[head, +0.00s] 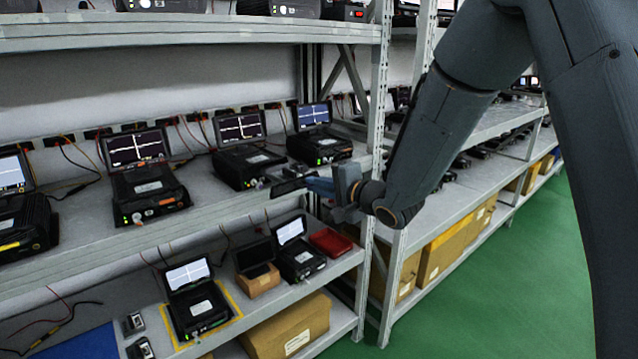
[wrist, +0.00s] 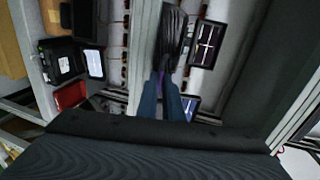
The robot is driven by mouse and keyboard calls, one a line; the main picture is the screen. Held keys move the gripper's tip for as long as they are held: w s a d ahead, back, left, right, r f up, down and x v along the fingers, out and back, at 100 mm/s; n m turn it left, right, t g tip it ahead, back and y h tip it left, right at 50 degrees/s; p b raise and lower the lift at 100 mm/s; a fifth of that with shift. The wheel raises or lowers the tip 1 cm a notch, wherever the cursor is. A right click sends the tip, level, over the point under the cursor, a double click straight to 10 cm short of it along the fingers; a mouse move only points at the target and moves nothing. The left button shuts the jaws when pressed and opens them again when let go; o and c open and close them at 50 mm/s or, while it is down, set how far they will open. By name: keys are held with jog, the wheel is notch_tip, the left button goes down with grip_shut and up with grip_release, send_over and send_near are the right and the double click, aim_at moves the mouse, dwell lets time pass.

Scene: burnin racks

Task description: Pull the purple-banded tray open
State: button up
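My gripper (head: 308,186), with blue fingers, reaches in from the right at the front edge of the middle shelf. In the wrist view my gripper's two fingers (wrist: 160,82) point away from the camera with a narrow gap between them. A small purple patch, seemingly the purple-banded tray (wrist: 160,77), shows between the fingertips; the rest of it is hidden. I cannot tell whether the fingers touch or clamp it. A black ridged device (wrist: 174,32) with a lit screen (wrist: 206,43) lies just beyond the fingertips. In the head view no purple band is clear.
More black devices with raised screens (head: 146,190) stand on the middle shelf (head: 215,207). The lower shelf holds a red box (head: 330,242), an orange-brown box (head: 257,280) and devices. A grey rack post (head: 372,130) stands close beside my gripper. Green floor (head: 530,275) is clear at right.

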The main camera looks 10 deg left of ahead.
jog(key=o, duration=0.4)
jog(key=shift+o, duration=0.2)
jog(key=b+v, duration=0.2)
jog(key=v, duration=0.6)
jog(key=s+d+f+n+g+h+b, duration=0.1)
jog(key=s+d+f+n+h, duration=0.1)
jog(key=d+f+h, duration=0.6)
jog(key=s+d+f+n+g+h, duration=0.1)
jog(key=s+d+f+h, duration=0.15)
jog(key=d, duration=0.85)
jog(key=s+d+f+n+g, duration=0.2)
jog(key=s+d+f+g, duration=0.1)
jog(key=s, duration=0.6)
jog(key=s+d+f+n+g+h, duration=0.1)
jog(key=s+d+f+n+g, duration=0.2)
jog(key=s, duration=0.6)
jog(key=shift+s+d+f+g+b, duration=0.25)
jog(key=shift+d+g+b, duration=0.1)
jog(key=shift+g+b, duration=0.15)
